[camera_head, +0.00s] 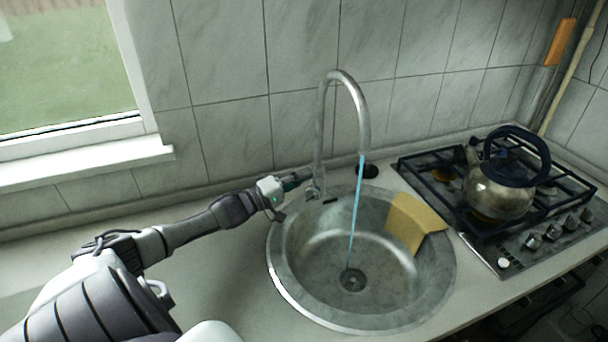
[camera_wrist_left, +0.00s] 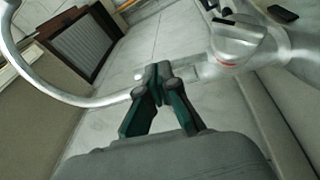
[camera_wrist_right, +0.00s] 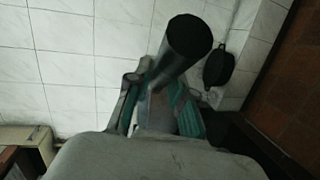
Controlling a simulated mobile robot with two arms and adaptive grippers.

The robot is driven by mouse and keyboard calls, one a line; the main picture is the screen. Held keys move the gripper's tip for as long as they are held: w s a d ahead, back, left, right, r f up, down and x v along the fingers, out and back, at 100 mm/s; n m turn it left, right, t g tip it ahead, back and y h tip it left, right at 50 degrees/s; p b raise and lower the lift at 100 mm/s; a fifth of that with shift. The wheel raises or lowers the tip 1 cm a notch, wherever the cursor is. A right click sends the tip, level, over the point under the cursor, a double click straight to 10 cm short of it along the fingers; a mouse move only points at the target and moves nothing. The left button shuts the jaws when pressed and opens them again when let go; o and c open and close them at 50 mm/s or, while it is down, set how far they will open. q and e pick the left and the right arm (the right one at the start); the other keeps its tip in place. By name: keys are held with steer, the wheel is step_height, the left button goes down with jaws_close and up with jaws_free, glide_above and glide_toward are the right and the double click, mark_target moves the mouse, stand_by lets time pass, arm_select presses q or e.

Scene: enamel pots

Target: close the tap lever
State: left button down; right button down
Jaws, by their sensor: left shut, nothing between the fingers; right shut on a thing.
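The curved metal tap (camera_head: 322,130) stands at the back left of the sink, and a thin blue stream of water (camera_head: 356,210) runs from its spout to the drain. My left gripper (camera_head: 300,178) is shut and empty at the left side of the tap's base, close to it. In the left wrist view, the closed fingertips (camera_wrist_left: 160,78) are in front of the tap's tube, beside the wider tap body (camera_wrist_left: 245,45). The lever is not clear. In the right wrist view, my right gripper (camera_wrist_right: 158,98) is shut on a dark-ended cylinder (camera_wrist_right: 186,42).
The round metal sink (camera_head: 300,300) has a yellow cloth (camera_head: 410,222) over its right rim. A kettle (camera_head: 498,188) stands on the gas hob (camera_head: 510,254) at the right. A tiled wall is close behind the tap. The counter left of the sink is clear apart from my arm.

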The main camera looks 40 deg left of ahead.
arm_select(q)
steer(key=shift+w, duration=0.1)
arm_select(e)
steer(key=shift+r, duration=0.35)
steer(key=shift+w+r+p, duration=0.1)
steer(key=shift+r+p, duration=0.6)
steer(key=shift+r, duration=0.05)
steer(key=shift+r+p, duration=0.3)
steer(key=shift+f, duration=0.15)
steer(key=shift+w+a, duration=0.15)
steer(key=shift+a, duration=0.05)
arm_select(q)
steer(key=shift+w+a+r+n+g+y, duration=0.15)
steer(key=shift+w+a+r+n+g, duration=0.1)
steer(key=shift+w+r+n+g, duration=0.15)
steer(key=shift+w+a+r+n+g+y, duration=0.2)
steer(key=shift+w+a+n, duration=0.1)
steer(key=shift+w, duration=0.15)
steer(key=shift+s+f, duration=0.1)
arm_select(e)
steer(key=shift+w+d+f, duration=0.1)
arm_select(q)
steer(key=v, duration=1.1)
steer(key=shift+s, duration=0.25)
